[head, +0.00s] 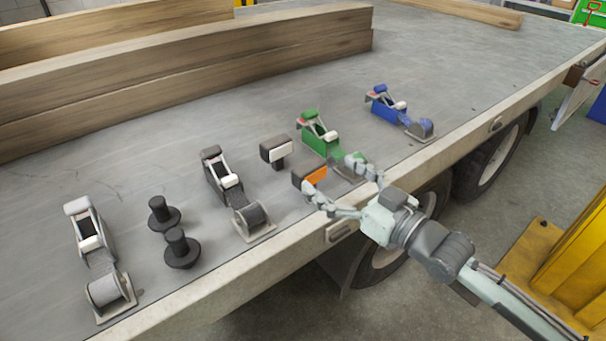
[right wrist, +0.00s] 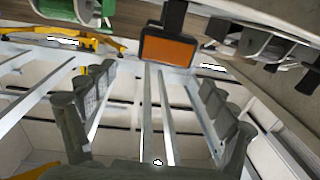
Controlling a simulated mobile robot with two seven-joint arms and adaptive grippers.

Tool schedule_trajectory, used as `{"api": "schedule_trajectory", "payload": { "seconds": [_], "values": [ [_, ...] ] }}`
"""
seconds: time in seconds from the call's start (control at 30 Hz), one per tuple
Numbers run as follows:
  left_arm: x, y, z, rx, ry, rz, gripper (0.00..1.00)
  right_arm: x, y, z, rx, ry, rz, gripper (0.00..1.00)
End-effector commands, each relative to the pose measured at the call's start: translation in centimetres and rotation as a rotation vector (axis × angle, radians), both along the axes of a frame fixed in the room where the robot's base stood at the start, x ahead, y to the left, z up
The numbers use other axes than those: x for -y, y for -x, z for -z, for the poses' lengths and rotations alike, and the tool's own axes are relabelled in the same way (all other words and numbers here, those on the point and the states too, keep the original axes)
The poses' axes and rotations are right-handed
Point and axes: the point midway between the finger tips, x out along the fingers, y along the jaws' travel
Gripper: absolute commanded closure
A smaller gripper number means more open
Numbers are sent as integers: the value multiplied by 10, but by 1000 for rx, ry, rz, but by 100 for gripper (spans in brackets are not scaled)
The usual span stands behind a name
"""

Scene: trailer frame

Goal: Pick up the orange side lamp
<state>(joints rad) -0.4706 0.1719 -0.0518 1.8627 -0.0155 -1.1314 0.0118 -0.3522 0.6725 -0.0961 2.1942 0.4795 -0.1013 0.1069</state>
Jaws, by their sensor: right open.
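The orange side lamp (head: 316,176) has a dark housing and an orange face. It is at the edge of the grey trailer bed (head: 330,85), and it also shows at the top middle of the right wrist view (right wrist: 170,50). My right gripper (head: 329,174) is open at the lamp, one finger to each side in the head view. In the right wrist view the open fingers (right wrist: 157,82) are empty, and the lamp appears beyond their tips. The lamp's lower part is partly hidden by a finger in the head view. My left gripper is not in view.
A white-faced lamp (head: 276,151) stands just behind the orange one. A green ratchet strap (head: 320,135) is close to the right finger, and a grey one (head: 222,175) lies to the left. A blue one (head: 388,104) is farther right. Wooden beams (head: 200,80) lie behind.

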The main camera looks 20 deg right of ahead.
Motion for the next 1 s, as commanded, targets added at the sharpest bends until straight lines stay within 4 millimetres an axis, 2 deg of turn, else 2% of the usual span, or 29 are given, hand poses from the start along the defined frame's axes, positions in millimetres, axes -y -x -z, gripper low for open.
{"api": "schedule_trajectory", "payload": {
  "seconds": [0.17,0.43,0.73,0.77,1.0],
  "values": [
    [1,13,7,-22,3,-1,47,-7,-14,1,1,0,1,14],
    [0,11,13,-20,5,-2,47,-25,-47,6,0,2,2,14],
    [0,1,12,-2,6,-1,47,-28,-52,7,-2,4,2,14],
    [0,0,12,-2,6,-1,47,-28,-52,7,-2,4,2,15],
    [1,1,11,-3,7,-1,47,-28,-52,7,-2,4,2,45]
  ]
}}
